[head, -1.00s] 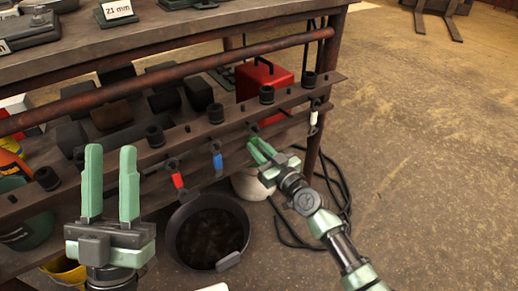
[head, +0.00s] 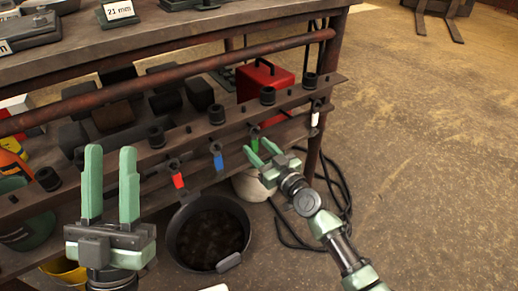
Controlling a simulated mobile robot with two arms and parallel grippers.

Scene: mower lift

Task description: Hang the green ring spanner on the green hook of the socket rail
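The socket rail (head: 222,138) runs along the front of the bench's lower level, with dark hooks along its face. A small green piece (head: 254,143) shows below a dark hook, in line with red, blue and white pieces on the same rail. It looks like part of the green spanner or the hook's green marking; its lower end is hidden behind my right gripper. My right gripper (head: 257,148) is just in front of and below it, fingers apart, with nothing clearly held between them. My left gripper (head: 108,150) is open, empty and upright at the front left.
Red (head: 178,180), blue (head: 218,161) and white (head: 315,119) pieces hang along the rail. Dark sockets (head: 268,96) stand on it. A black bucket (head: 208,235) and a pale container (head: 252,186) stand below. A red toolbox (head: 264,80) sits behind.

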